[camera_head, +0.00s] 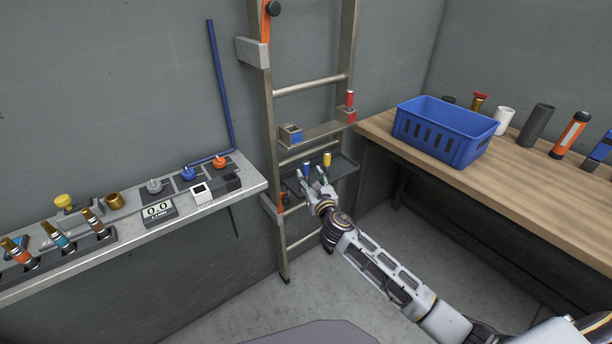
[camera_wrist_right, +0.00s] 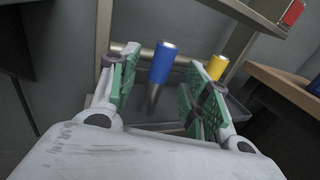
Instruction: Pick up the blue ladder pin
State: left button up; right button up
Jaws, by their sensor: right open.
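The blue ladder pin (camera_head: 306,168) stands upright on a dark tray (camera_head: 346,168) fixed to the ladder. In the right wrist view the pin (camera_wrist_right: 161,64) has a blue upper part and a dark, thinner lower part. My right gripper (camera_head: 313,180) is open at the tray. In the right wrist view its green-padded fingers (camera_wrist_right: 160,88) lie left and right of the pin, with gaps on both sides. Whether the pin is fully between the fingertips in depth is hard to tell. My left gripper is not in view.
A yellow pin (camera_head: 327,159) stands close to the right finger. Above is a ladder shelf (camera_head: 318,132) with a blue-marked holder (camera_head: 291,135) and a red pin (camera_head: 350,99). A workbench (camera_head: 490,182) with a blue crate (camera_head: 445,132) is right; a cluttered shelf (camera_head: 130,232) is left.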

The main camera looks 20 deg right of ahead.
aim_at(307, 171)
jog(key=shift+w, duration=0.15)
jog(key=shift+w, duration=0.55)
jog(key=shift+w+d+f+b, duration=0.1)
jog(key=shift+w+b, duration=0.25)
jog(key=shift+w, duration=1.4)
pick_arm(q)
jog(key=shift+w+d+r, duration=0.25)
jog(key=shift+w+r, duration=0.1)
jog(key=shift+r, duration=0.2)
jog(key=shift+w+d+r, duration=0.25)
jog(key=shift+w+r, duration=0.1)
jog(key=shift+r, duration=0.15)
pick_arm(e)
jog(key=shift+w, duration=0.15)
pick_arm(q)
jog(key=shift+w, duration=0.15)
pick_arm(e)
grip_shut()
